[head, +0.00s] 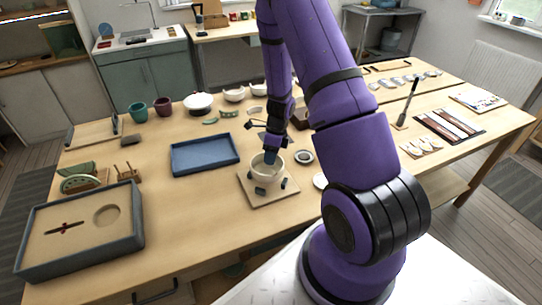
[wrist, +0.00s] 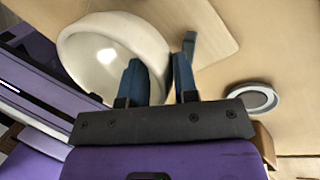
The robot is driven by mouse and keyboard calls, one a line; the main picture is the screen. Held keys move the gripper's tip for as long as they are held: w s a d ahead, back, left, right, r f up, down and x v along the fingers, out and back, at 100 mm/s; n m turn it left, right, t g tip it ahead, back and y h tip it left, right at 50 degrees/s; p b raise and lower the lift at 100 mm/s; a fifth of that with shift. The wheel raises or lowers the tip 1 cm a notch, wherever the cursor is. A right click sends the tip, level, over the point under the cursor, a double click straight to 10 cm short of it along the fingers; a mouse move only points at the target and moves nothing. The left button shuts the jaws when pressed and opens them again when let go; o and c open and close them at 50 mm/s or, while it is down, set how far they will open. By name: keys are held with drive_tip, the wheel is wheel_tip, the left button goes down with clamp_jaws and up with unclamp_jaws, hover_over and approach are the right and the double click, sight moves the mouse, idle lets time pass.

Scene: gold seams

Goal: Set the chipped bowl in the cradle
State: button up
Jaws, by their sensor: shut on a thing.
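A cream bowl (head: 262,173) is at the middle front of the table, over a pale square board with small dark blocks, which looks like the cradle (head: 267,199). My gripper (head: 271,157) reaches down from above and is shut on the bowl's rim. In the wrist view the two blue fingers (wrist: 158,75) straddle the near wall of the bowl (wrist: 92,40), one inside and one outside. A dark block (wrist: 190,44) of the cradle shows beside the bowl. The bowl looks nearly upright. I cannot tell whether it rests on the cradle or hangs just above. No chip is clear.
A grey round dish (head: 304,156) lies right of the cradle. A blue tray (head: 205,169) is to the left, and a grey-rimmed box (head: 140,226) at the front left. White bowls (head: 198,101) and cups stand behind. The table is bare between box and cradle.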

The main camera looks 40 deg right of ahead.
drive_tip(key=shift+f, duration=0.95)
idle(1.1)
drive_tip(key=shift+r, duration=0.1)
drive_tip(key=shift+r, duration=2.25)
drive_tip(key=shift+f, duration=0.1)
drive_tip(key=shift+f, duration=0.6)
drive_tip(key=shift+f, duration=1.15)
idle(1.9)
